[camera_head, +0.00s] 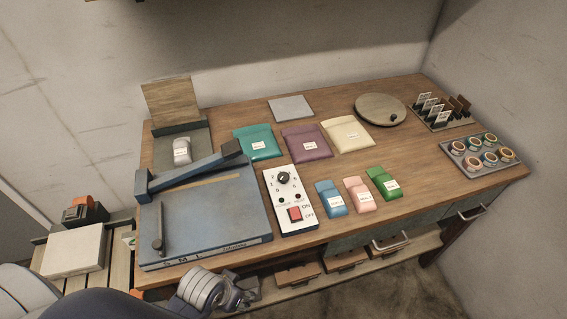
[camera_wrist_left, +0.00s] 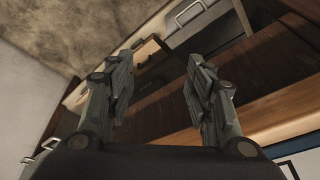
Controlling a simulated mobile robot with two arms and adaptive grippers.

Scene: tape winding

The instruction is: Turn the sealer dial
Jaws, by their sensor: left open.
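The sealer control box (camera_head: 291,204) is a white panel on the table, right of the blue sealer (camera_head: 200,223) with its long arm raised at a slant. The black dial (camera_head: 283,178) sits near the top of the panel, among printed numbers. A red switch (camera_head: 295,213) marked ON and OFF is lower on it. My left gripper (camera_head: 243,299) is low in front of the table's front edge, below the box and apart from it. In the left wrist view its two fingers (camera_wrist_left: 158,88) are spread and empty, facing the drawers. My right gripper is not in view.
Teal (camera_head: 257,143), purple (camera_head: 307,143) and cream (camera_head: 347,134) pouches lie behind the box. Small blue (camera_head: 330,197), pink (camera_head: 358,194) and green (camera_head: 382,183) pouches lie right of it. A round board (camera_head: 380,108) and a tray of rolls (camera_head: 504,167) are farther right. Drawers with handles (camera_head: 390,244) are below.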

